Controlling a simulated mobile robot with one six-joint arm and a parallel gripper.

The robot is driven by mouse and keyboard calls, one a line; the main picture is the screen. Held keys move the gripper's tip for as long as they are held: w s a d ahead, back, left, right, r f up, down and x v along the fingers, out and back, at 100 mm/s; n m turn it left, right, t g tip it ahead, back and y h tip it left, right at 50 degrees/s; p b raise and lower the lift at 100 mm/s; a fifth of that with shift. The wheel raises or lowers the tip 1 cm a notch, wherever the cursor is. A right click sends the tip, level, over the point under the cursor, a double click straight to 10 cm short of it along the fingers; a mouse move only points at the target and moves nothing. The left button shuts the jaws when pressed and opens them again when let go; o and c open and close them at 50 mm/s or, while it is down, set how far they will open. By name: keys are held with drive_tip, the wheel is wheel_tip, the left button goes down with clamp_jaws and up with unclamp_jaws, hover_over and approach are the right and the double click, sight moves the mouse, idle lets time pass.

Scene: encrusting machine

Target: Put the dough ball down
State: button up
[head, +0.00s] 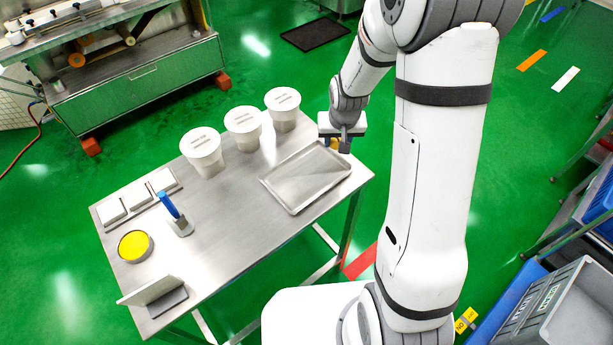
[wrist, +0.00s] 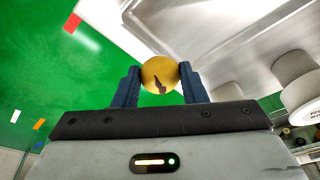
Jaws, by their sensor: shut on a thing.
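The dough ball (wrist: 160,75) is yellow with a dark mark on its side. My gripper (wrist: 160,86) is shut on it, one dark blue finger on each side. In the head view my gripper (head: 340,146) is at the right end of the metal table, beside the right corner of an empty metal tray (head: 306,178). Only a little yellow of the ball shows there. In the wrist view the tray (wrist: 222,38) lies up and to the right of the ball. I cannot tell the height of the ball above the table.
Three white lidded tubs (head: 243,127) stand along the table's back edge. A blue-handled scraper (head: 177,215), a yellow round dish (head: 135,246), several white blocks (head: 137,197) and an upright plate (head: 150,284) are on the left half. The middle of the metal table (head: 225,225) is clear.

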sight(307, 174)
drive_tip(key=s+a+r+m+h+b, duration=0.1)
drive_tip(key=s+a+r+m+b, duration=0.25)
drive_tip(key=a+b, duration=0.45)
drive_tip(key=shift+m, duration=0.25)
drive_tip(key=f, duration=1)
drive_tip(key=shift+s+a+f+p, duration=0.1)
drive_tip(key=shift+s+a+p, duration=0.1)
drive_tip(key=shift+a+p, duration=0.15)
drive_tip(key=shift+f, duration=0.1)
drive_tip(key=o, duration=0.8)
drive_tip(key=shift+c, duration=0.2)
